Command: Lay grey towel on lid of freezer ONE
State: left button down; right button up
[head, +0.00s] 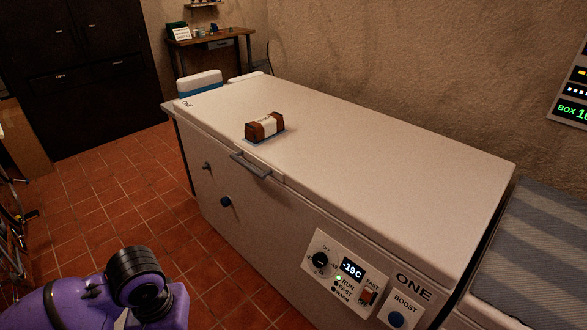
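The white chest freezer marked ONE (290,230) stands across the middle of the head view. Its lid (380,150) is shut. A grey cloth with darker stripes (548,240), which looks like the grey towel, lies at the right edge on a pale surface beside the freezer. It is partly cut off by the frame. Part of my purple arm shows at the bottom left, with no gripper fingers visible. Neither gripper is in view.
A brown wrapped block (265,126) sits on a thin blue mat near the lid's front edge, above the handle (250,165). The rest of the lid is bare. A blue and white box (200,82) is beyond the far end. Tiled floor lies left.

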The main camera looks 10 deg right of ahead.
aim_at(372, 164)
jog(key=j+z, duration=0.2)
jog(key=z, duration=0.2)
jog(key=i+j+z, duration=0.1)
jog(key=z, duration=0.25)
jog(key=j+z, duration=0.4)
jog(key=l, duration=0.1)
